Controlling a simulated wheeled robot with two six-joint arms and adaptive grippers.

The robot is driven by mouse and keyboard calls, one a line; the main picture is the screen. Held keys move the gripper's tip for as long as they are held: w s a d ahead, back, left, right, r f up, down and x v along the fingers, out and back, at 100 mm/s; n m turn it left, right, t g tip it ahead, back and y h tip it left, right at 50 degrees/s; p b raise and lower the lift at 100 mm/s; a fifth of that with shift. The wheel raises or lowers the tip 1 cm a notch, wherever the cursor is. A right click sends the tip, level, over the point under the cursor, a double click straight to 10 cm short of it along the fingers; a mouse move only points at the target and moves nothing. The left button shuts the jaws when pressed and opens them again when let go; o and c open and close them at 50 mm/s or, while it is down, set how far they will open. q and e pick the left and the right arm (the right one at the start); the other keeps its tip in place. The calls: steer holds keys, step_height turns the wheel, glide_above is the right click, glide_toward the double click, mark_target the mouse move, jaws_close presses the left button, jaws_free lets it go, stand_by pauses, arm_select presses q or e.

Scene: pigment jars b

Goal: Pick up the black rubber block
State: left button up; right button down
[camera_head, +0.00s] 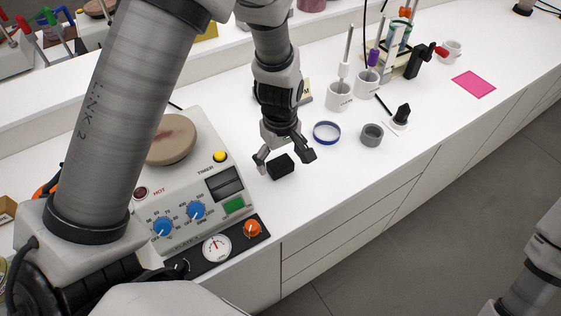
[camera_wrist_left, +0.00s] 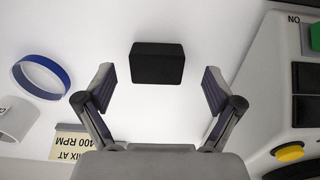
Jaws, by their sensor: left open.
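The black rubber block (camera_head: 281,167) lies on the white bench, between the hot plate and a blue ring. My left gripper (camera_head: 286,160) is open just above it and to its back, with one finger on each side of the block in the head view. In the left wrist view the block (camera_wrist_left: 157,63) sits centred ahead of the two spread fingertips (camera_wrist_left: 157,90), with white bench showing between it and the fingers. Neither finger visibly touches it. My right gripper is not in view; only part of an arm shows at the lower right.
The hot plate (camera_head: 196,205) with knobs stands close left of the block. A blue-rimmed ring (camera_head: 327,132) and a grey cup (camera_head: 371,135) stand to the right. White mugs (camera_head: 340,97) with tools are farther back. The bench's front edge is near the block.

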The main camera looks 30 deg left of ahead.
mark_target(280, 161)
arm_select(q)
steer(key=f, duration=0.2)
steer(key=w+f, duration=0.1)
steer(key=shift+a+f, duration=0.15)
steer(key=shift+a, duration=0.15)
steer(key=shift+s+d+r, duration=0.15)
steer(key=shift+s+r, duration=0.05)
steer(key=shift+s, duration=0.05)
steer(key=c, duration=1.3)
step_height(280, 161, up, 10)
steer(key=shift+f+b, duration=0.1)
steer(key=shift+b, duration=0.3)
steer(key=shift+w, duration=0.15)
